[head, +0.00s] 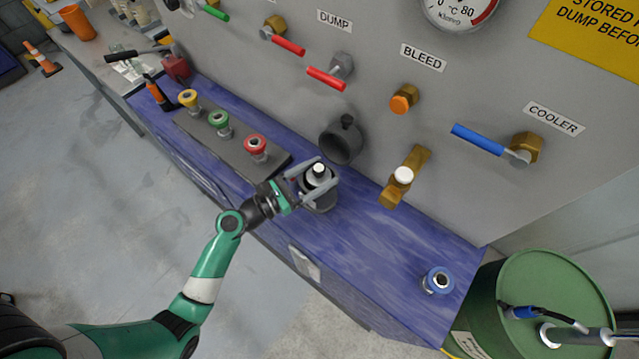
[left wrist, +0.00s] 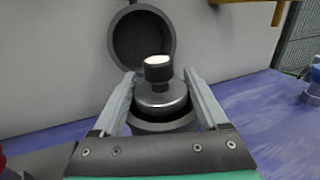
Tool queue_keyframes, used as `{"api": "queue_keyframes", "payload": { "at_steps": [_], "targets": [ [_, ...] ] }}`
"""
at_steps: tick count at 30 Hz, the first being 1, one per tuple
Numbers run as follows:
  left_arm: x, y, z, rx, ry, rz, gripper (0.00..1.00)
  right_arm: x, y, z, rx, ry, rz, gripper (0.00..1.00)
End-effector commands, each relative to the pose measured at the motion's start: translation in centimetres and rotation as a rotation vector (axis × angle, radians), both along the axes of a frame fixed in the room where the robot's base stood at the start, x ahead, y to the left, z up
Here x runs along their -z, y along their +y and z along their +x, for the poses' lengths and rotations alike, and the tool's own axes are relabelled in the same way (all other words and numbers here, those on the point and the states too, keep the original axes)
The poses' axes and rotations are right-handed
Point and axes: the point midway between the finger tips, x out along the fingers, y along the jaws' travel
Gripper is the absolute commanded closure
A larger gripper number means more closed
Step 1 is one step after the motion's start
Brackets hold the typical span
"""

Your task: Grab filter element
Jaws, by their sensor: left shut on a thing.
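The filter element (head: 319,173) has a pale round top, a black neck and a grey metal body. It stands upright in a dark round housing (head: 322,204) on the blue bench. My left gripper (head: 315,178) is shut on it, one finger on each side. In the left wrist view the filter element (left wrist: 161,88) sits between the two fingers of my left gripper (left wrist: 160,95), with the dark housing rim (left wrist: 165,124) around and below it. Its lower end is hidden inside. My right gripper is not in view.
A dark open cap (head: 341,143) stands behind the housing. Yellow, green and red knobs (head: 255,147) sit on a grey plate to the left. A brass valve (head: 405,178) projects from the panel at the right. A blue ring-shaped part (head: 437,281) and a green drum (head: 550,290) are further right.

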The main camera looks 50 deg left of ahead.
Motion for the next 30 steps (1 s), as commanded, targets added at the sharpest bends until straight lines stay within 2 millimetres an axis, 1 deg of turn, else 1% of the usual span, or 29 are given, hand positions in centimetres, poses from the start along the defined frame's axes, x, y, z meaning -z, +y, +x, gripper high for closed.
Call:
{"api": "queue_keyframes", "payload": {
  "at_steps": [1, 5, 6, 7, 17, 20, 23, 26, 29, 30],
  "targets": [
    [0.0, 0.0, 0.0, 0.000, 0.000, 0.000, 0.65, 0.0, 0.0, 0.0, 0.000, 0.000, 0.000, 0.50],
    [0.0, 0.0, 0.0, 0.000, 0.000, 0.000, 0.88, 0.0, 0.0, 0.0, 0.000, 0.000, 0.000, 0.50],
    [0.0, 0.0, 0.0, 0.000, 0.000, 0.000, 0.95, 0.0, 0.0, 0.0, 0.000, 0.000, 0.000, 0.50],
    [0.0, 0.0, 0.0, 0.000, 0.000, 0.000, 1.00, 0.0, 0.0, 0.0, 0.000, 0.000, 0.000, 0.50],
    [-0.1, 0.0, 0.0, 0.000, -0.002, 0.000, 1.00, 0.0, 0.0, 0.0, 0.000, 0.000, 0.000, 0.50],
    [-0.4, 0.0, 0.0, 0.000, -0.002, 0.001, 1.00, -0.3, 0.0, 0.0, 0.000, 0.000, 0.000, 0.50],
    [-1.3, 0.0, 0.0, 0.000, -0.002, 0.002, 1.00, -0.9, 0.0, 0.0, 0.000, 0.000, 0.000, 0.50],
    [-2.9, 0.0, 0.0, 0.000, -0.003, 0.002, 1.00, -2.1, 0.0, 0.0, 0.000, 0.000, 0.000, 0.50],
    [-5.1, 0.0, 0.0, -0.001, -0.004, 0.001, 1.00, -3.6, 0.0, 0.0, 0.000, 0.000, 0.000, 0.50],
    [-6.0, 0.0, 0.0, -0.001, -0.004, 0.002, 1.00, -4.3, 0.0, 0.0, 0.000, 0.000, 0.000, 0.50]
  ]
}}
